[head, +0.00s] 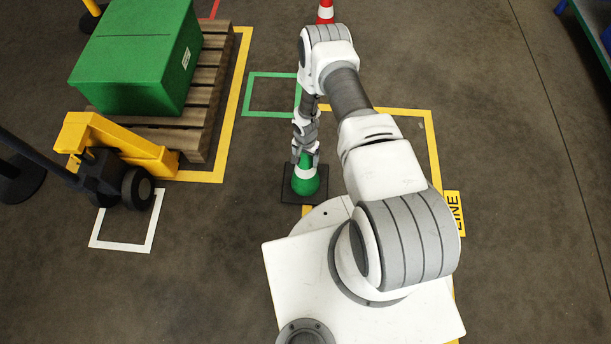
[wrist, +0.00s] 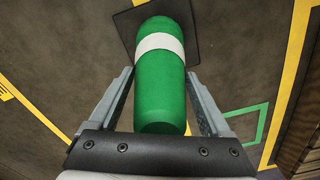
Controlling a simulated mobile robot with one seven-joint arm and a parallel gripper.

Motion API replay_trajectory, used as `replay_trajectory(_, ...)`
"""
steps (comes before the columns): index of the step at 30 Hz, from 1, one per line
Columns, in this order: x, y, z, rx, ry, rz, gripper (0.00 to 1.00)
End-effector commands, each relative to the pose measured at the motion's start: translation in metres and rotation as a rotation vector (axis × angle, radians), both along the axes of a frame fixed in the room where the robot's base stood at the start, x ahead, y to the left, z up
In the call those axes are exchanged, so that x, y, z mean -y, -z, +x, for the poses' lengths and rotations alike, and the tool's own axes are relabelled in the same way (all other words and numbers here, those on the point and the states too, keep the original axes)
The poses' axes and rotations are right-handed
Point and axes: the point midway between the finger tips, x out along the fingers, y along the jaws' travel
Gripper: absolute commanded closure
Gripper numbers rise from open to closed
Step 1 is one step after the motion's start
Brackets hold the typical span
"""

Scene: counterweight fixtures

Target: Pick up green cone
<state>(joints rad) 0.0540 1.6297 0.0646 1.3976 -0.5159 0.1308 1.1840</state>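The green cone (head: 305,186) with a white band and a dark square base stands upright on the floor in the head view, just beyond my base. My gripper (head: 306,161) is above it, pointing down around its top. In the wrist view the cone (wrist: 160,92) lies between the two spread fingers of my gripper (wrist: 160,75). A gap shows on each side of the cone's tip. Whether the fingertips touch its sides cannot be told. My gripper partly hides the cone's top in the head view.
A green box (head: 135,60) sits on a wooden pallet (head: 205,85) at the left, with a yellow pallet jack (head: 120,145) before it. A red and white cone (head: 325,12) stands farther back. Floor tape marks a green square (head: 250,95). The right floor is mostly clear.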

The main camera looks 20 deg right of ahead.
Motion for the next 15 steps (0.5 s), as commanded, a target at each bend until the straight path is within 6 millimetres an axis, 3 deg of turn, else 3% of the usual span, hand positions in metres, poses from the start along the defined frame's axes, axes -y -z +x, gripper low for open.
replay_trajectory(2, 0.0002, -0.0001, -0.0001, 0.0, 0.0, 0.0, 0.36)
replay_trajectory(12, 0.0003, -0.0002, -0.0001, -0.001, 0.0, -0.001, 0.97)
replay_trajectory(15, 0.0003, -0.0002, -0.0001, -0.001, 0.0, -0.001, 1.0)
